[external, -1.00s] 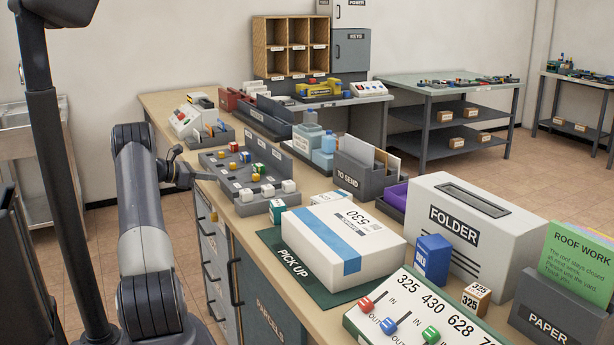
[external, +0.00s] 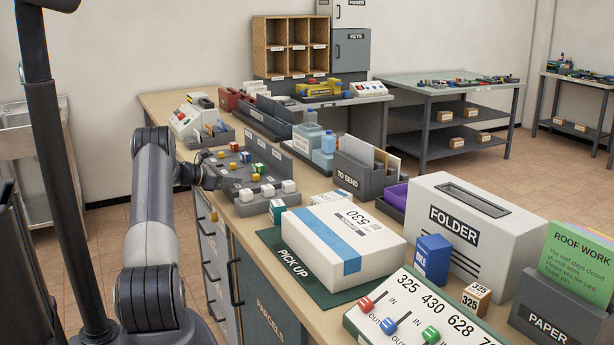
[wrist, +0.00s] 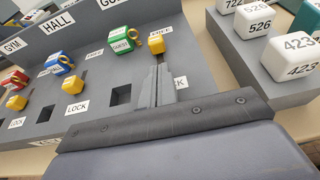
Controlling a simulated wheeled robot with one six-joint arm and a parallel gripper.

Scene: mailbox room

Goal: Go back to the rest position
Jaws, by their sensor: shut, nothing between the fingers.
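My gripper (wrist: 154,88) is shut and empty in the wrist view. Its thin fingers are together over the grey key panel (wrist: 97,100), in front of the green key block (wrist: 119,42) and a yellow cube (wrist: 156,43). A blue block (wrist: 62,64), a red block (wrist: 14,82) and other yellow cubes stand along the panel. In the external view my wrist is at the near left edge of the panel (external: 238,191). The fingertips are too small to make out there, and I cannot tell if they touch the panel.
White number cubes (wrist: 290,56) stand on a grey block just right of the panel. A white parcel (external: 330,245) lies on the green pick-up mat (external: 275,240). The grey drawers (external: 212,255) are below the counter edge. The floor to the left is clear.

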